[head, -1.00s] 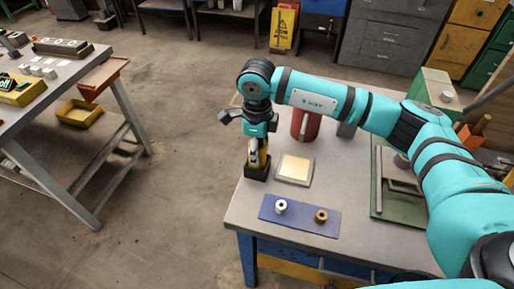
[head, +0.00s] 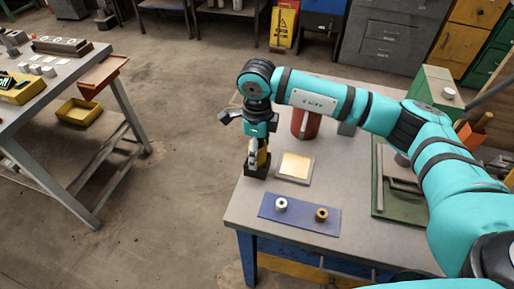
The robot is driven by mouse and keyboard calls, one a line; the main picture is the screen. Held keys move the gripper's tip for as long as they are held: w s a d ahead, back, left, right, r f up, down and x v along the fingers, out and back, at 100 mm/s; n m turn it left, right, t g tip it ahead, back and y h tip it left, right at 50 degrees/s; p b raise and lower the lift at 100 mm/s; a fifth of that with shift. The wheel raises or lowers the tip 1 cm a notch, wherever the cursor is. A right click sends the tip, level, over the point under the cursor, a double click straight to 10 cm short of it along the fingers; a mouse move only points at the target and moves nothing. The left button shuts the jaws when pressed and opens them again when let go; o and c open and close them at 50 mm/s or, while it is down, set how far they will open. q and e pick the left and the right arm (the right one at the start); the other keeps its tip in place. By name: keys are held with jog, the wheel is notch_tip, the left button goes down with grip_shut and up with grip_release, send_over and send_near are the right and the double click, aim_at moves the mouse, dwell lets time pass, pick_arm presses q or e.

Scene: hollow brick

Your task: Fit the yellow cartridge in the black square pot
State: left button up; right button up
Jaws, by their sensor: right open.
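The black square pot (head: 257,171) stands on the near table's left edge. A strip of the yellow cartridge (head: 263,157) shows just above the pot's rim, upright. Its lower end is hidden by the pot, and I cannot tell how deep it sits. My right gripper (head: 253,159) points down right over the pot, with its fingers open around or beside the cartridge. The fingers hide part of the cartridge. My left gripper is out of view.
A square tray with a cream pad (head: 295,167) lies right of the pot. A blue mat (head: 299,215) with two small spools is in front. A red container (head: 304,124) stands behind. A green tray (head: 395,205) is at right. Another workbench (head: 70,72) stands left across open floor.

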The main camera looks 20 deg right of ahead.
notch_tip(320, 180, up, 12)
dwell(0.4)
dwell(0.4)
